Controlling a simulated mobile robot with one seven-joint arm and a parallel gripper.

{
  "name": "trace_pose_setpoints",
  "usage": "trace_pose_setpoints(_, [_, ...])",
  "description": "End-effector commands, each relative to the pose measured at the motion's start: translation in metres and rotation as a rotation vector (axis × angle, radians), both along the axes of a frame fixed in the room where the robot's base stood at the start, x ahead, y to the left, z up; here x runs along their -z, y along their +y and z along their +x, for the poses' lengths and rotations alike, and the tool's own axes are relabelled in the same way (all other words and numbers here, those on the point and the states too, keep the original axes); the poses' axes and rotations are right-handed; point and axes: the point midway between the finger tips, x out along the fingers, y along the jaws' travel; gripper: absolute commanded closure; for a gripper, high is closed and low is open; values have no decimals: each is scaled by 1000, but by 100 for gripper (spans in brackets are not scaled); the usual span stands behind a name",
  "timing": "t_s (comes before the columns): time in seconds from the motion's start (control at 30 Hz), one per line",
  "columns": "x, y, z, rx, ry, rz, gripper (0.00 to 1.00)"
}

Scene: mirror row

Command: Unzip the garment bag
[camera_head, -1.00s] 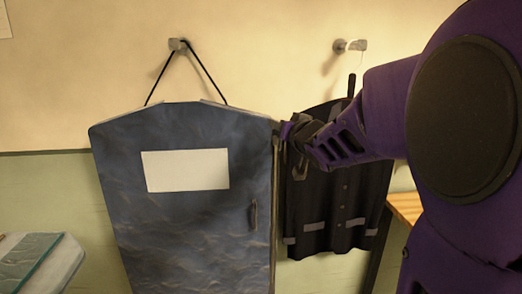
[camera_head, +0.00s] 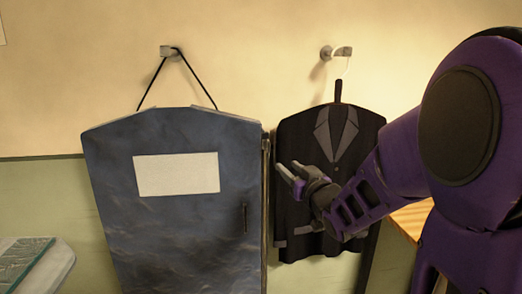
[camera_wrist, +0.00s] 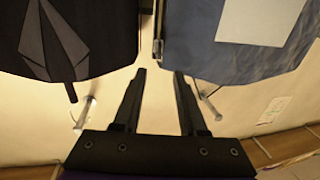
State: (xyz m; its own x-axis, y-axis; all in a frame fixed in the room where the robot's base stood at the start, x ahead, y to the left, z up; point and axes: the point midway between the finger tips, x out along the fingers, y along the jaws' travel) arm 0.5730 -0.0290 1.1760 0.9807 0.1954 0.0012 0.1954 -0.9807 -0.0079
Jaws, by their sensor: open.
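The garment bag (camera_head: 175,235) is blue-grey and hangs on the wall by a black cord. A white label (camera_head: 176,174) is on its front. A metallic zipper strip (camera_head: 265,215) runs along its right edge; a small metal part, perhaps the slider (camera_wrist: 158,46), shows near its top end in the wrist view. My gripper (camera_head: 287,173) is open and empty, just right of the zipper edge and in front of the dark jacket. In the wrist view both fingers of my gripper (camera_wrist: 159,72) are apart with nothing between them. The bag also shows there (camera_wrist: 200,55).
A dark jacket (camera_head: 320,135) with grey lapels hangs right of the bag from a wall hook (camera_head: 341,52). A dark vertical handle (camera_head: 245,217) is on the bag's front. A glass-topped surface (camera_head: 35,262) is at lower left; a wooden surface (camera_head: 410,216) is at right.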

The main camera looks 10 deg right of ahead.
Motion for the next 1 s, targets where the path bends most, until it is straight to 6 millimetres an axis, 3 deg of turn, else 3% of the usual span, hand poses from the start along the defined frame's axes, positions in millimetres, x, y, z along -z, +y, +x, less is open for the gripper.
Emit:
trace_pose_setpoints(0.4, [1,19,91,-1,3,3,59])
trace_pose_setpoints(0.6, [0,26,127,0,2,3,59])
trace_pose_setpoints(0.8, [0,30,146,0,0,2,59])
trace_pose_setpoints(1.0, [0,30,150,1,1,2,59])
